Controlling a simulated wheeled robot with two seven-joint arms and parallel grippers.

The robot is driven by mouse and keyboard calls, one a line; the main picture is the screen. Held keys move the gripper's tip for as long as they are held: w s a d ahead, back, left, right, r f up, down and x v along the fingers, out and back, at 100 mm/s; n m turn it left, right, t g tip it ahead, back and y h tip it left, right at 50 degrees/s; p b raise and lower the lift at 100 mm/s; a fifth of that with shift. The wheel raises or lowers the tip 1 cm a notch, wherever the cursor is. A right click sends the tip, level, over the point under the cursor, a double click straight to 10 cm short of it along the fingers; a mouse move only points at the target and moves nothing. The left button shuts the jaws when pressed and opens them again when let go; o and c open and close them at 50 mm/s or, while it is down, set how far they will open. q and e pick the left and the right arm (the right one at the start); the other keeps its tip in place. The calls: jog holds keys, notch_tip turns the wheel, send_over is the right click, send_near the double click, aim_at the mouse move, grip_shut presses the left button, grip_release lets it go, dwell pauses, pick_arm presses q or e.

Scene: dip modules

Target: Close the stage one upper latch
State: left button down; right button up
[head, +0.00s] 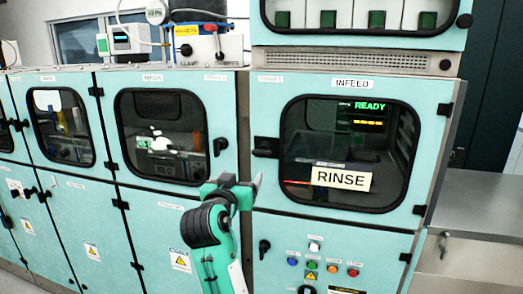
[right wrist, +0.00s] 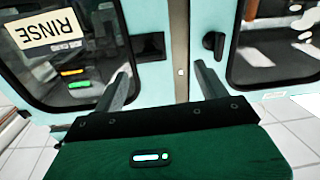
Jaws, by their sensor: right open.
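The upper infeed door (head: 430,115) has a window with a RINSE sign and a black latch (head: 265,147) on its left edge, lying sideways. The neighbouring upper door (head: 218,100) has a black latch (head: 220,146) on its right edge, turned more upright. The small stage labels are too blurred to read surely. My right gripper (head: 235,184) is open and empty, below and between these two latches. In the right wrist view its fingers (right wrist: 163,80) point at the seam; the infeed latch (right wrist: 150,46) and the upright latch (right wrist: 213,42) lie beyond them. My left gripper is not in view.
A lower panel with coloured buttons (head: 332,269) and a black knob (head: 264,248) is below the infeed door. A grey bench (head: 480,220) stands at the right. Instruments (head: 130,40) sit on top of the cabinet.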

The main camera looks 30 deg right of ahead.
aim_at(261, 153)
jog(key=shift+m+g+h, duration=0.3)
jog(key=shift+m+h, duration=0.1)
jog(key=shift+m, duration=0.1)
jog(key=p+x, duration=0.1)
jog(key=x, duration=0.3)
jog(key=s+r+p+x, duration=0.1)
jog(key=p+x, duration=0.1)
jog(key=x, duration=0.2)
jog(key=d+r+p+x, duration=0.1)
jog(key=x, duration=0.3)
jog(key=shift+s+d+r+p, duration=0.1)
jog(key=shift+s+r+p, duration=0.1)
jog(key=shift+p, duration=0.2)
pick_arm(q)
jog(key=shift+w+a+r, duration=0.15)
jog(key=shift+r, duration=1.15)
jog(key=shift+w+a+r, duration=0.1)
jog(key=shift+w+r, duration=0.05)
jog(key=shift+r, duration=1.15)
pick_arm(e)
jog(key=shift+w+d+f, duration=0.15)
jog(key=shift+w+d, duration=0.35)
jog(key=c, duration=1)
